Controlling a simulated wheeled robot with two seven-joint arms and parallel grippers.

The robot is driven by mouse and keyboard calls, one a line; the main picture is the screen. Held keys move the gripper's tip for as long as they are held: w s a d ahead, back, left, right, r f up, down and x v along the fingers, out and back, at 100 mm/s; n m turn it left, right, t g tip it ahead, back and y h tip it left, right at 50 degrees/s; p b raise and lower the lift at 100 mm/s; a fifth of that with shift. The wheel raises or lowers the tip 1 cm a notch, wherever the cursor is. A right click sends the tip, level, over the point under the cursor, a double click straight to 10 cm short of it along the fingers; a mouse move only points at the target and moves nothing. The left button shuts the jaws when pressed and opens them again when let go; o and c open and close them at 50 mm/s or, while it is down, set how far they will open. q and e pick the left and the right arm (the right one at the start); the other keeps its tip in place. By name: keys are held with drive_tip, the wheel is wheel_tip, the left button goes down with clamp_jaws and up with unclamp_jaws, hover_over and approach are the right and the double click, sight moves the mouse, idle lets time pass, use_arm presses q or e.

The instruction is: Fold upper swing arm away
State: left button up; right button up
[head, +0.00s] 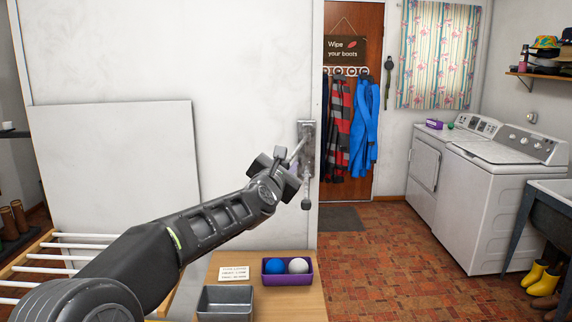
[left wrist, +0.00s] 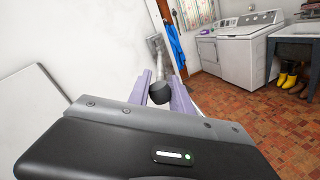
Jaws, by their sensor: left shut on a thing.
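A metal wall bracket (head: 306,140) is fixed near the right end of the white wall. The upper swing arm (head: 298,148) is a thin pale rod that runs from the bracket towards my left gripper (head: 289,164). In the left wrist view the rod (left wrist: 161,68) ends in a dark round knob (left wrist: 160,92) between the two purple fingers of my left gripper (left wrist: 164,88), which is shut on it. A lower arm with a dark knob (head: 305,204) hangs down below the bracket. Part of the upper arm is hidden by the gripper in the head view. My right gripper is not in view.
A wooden table (head: 285,300) below holds a purple tray (head: 287,280) with a blue and a white ball, a grey metal tub (head: 225,302) and a card (head: 233,273). A white panel (head: 115,150) leans at left. The floor (head: 400,260) right of the wall is open.

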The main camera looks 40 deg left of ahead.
use_arm(q)
clamp_jaws()
idle(0.9)
